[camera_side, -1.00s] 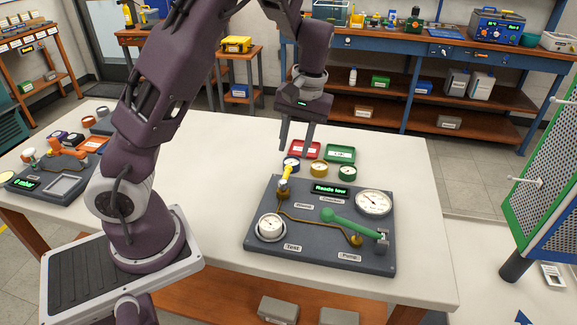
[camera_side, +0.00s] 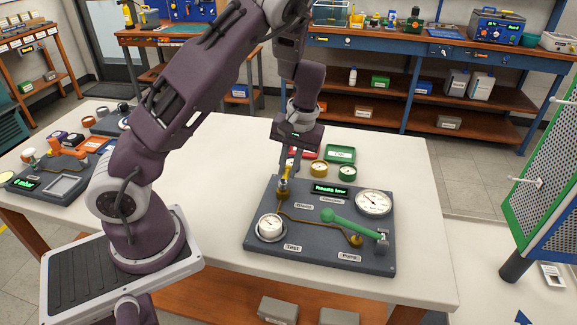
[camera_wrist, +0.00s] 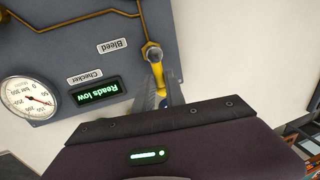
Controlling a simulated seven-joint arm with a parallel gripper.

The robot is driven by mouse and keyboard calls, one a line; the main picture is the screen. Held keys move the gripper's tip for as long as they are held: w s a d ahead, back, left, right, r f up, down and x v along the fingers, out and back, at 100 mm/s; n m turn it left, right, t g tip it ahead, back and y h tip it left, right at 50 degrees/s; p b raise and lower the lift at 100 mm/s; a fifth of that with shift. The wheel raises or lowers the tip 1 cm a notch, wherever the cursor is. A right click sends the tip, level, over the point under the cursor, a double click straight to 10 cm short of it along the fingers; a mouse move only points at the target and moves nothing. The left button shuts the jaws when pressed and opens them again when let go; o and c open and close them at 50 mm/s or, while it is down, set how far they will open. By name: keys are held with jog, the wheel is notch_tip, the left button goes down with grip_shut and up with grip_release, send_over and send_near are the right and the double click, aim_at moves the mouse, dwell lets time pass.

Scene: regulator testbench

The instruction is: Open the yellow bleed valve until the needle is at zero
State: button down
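The yellow bleed valve handle (camera_side: 286,178) stands at the upper left of the dark grey test panel (camera_side: 340,262). In the wrist view the yellow handle (camera_wrist: 158,74) runs from a silver knob into the space between my fingers. My gripper (camera_side: 289,168) is over the handle, with a finger on either side. The fingers look apart; contact is unclear. The large white gauge (camera_side: 373,203) is at the panel's right; in the wrist view its red needle (camera_wrist: 38,100) is off its zero mark. The test gauge (camera_side: 270,227) is at the lower left, its needle too small to read.
A green display (camera_side: 330,189) reads "Reads low". A green pump lever (camera_side: 350,224) crosses the panel. Yellow (camera_side: 319,169) and green (camera_side: 347,172) round gauges and a green tray (camera_side: 340,153) stand just behind it. The table (camera_side: 420,240) right of the panel is clear.

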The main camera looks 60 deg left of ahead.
dwell(0.3)
jog(key=n, duration=0.3)
jog(key=s+a+n, duration=0.1)
jog(key=shift+n+h, duration=0.3)
jog(key=shift+h, duration=0.1)
jog(key=n, duration=0.1)
jog(key=s+n, duration=0.1)
jog(key=n, duration=0.2)
jog(key=shift+s+a+n+g+h, duration=0.2)
jog(key=shift+s+n+g+h, duration=0.1)
jog(key=shift+h, duration=0.1)
jog(key=n, duration=0.2)
jog(key=s+n, duration=0.1)
jog(key=n, duration=0.1)
jog(key=shift+s+h, duration=0.2)
jog(key=shift+h, duration=0.2)
jog(key=shift+s+d+n+h, duration=0.2)
jog(key=shift+s+n, duration=0.15)
jog(key=shift+n, duration=0.8)
jog(key=shift+s+d+n+h, duration=0.2)
jog(key=shift+s+n, duration=0.1)
jog(key=shift+n, duration=0.85)
jog(key=c, duration=1.4)
grip_release()
